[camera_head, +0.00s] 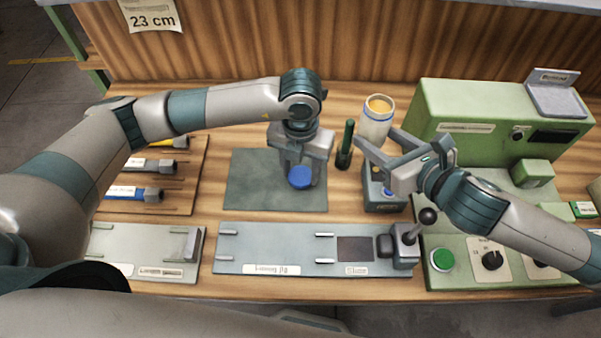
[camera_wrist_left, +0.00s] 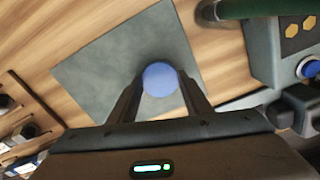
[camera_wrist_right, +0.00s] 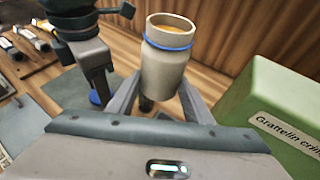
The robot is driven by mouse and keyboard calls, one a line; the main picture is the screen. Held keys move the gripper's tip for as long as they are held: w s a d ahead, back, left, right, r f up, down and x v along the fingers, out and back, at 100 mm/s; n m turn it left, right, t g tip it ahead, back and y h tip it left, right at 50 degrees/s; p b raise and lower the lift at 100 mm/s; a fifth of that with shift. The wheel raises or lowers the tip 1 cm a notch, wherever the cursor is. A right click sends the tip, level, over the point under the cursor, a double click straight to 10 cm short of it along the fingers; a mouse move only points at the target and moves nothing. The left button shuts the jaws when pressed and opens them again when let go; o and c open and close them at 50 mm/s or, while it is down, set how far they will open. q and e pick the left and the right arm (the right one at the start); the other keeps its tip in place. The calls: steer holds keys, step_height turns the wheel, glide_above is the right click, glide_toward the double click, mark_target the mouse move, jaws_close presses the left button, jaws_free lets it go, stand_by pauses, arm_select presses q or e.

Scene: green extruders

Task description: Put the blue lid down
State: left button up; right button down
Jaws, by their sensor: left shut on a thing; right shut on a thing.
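The round blue lid (camera_head: 300,177) is between the fingers of my left gripper (camera_head: 301,178), over the dark grey mat (camera_head: 250,180). The lid also shows between the fingertips in the left wrist view (camera_wrist_left: 160,79). I cannot tell whether it touches the mat. My right gripper (camera_head: 382,142) is shut on a pale open jar (camera_head: 377,125) with a blue ring and a yellowish filling. The jar stands upright in the jaws in the right wrist view (camera_wrist_right: 168,65). Its base is hidden in the head view.
A dark green cylinder (camera_head: 346,140) stands right of the mat. A grey device (camera_head: 384,200) is below the jar. The green machine (camera_head: 470,110) fills the right side. Tools lie on a wooden board (camera_head: 190,165) at left. A long grey jig (camera_head: 290,240) lies in front; the mat's left part is clear.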

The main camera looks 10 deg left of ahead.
mark_target(387, 122)
arm_select(q)
steer(key=shift+f, duration=0.35)
arm_select(e)
steer(key=shift+f, duration=0.1)
arm_select(q)
steer(key=shift+f+b, duration=0.35)
steer(key=shift+b, duration=0.05)
arm_select(e)
steer(key=shift+f, duration=0.4)
arm_select(q)
steer(key=o, duration=1.2)
steer(key=shift+r, duration=0.1)
steer(key=shift+c, duration=0.2)
steer(key=shift+r, duration=0.1)
arm_select(e)
steer(key=shift+r, duration=0.15)
arm_select(q)
steer(key=shift+r+p, duration=0.35)
steer(key=shift+p, duration=0.25)
arm_select(e)
steer(key=shift+r, duration=0.45)
arm_select(q)
step_height(387, 122, up, 12)
steer(key=p, duration=0.5)
steer(key=shift+f, duration=0.15)
arm_select(e)
step_height(387, 122, up, 5)
steer(key=shift+r, duration=0.1)
